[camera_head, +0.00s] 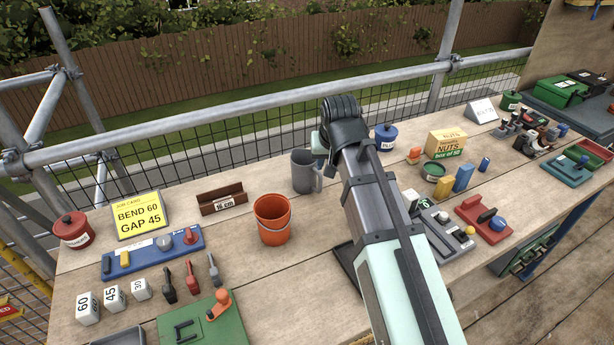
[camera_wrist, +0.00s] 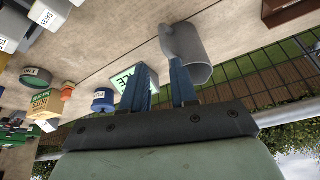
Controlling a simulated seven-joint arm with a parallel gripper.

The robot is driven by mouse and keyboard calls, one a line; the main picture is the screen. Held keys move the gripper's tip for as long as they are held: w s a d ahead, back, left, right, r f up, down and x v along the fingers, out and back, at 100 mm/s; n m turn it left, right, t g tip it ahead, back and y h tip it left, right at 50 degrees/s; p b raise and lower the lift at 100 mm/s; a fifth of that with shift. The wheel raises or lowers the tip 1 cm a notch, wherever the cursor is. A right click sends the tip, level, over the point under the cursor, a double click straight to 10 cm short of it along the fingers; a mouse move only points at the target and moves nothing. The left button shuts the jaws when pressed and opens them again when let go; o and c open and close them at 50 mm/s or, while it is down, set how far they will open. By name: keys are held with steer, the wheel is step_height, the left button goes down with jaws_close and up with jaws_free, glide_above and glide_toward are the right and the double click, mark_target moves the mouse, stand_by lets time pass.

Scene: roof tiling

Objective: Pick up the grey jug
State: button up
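The grey jug (camera_head: 303,174) stands upright on the wooden bench near its back edge, its handle on the right side. In the wrist view the jug (camera_wrist: 195,55) shows tilted at the top centre, with its handle toward the left. My gripper (camera_wrist: 163,68) has two blue fingers apart with nothing held between them. The fingertips point toward the handle side of the jug, and one finger overlaps the jug's body in the picture. Whether it touches the jug I cannot tell. In the head view my arm hides most of the gripper (camera_head: 319,158).
An orange bucket (camera_head: 272,222) stands in front of the jug, and a brown channel (camera_head: 221,199) lies to the left. A blue tin (camera_head: 386,138) stands right of my arm. A mesh rail (camera_head: 235,108) runs behind the bench. Bare wood lies around the jug's left side.

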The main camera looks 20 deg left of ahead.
mark_target(321, 182)
steer(key=shift+s+a+x, duration=0.1)
steer(key=shift+x, duration=3.3)
steer(key=shift+s+a+x, duration=0.1)
steer(key=shift+s+x, duration=0.05)
steer(key=shift+x, duration=3.3)
steer(key=shift+c, duration=0.3)
jaws_close()
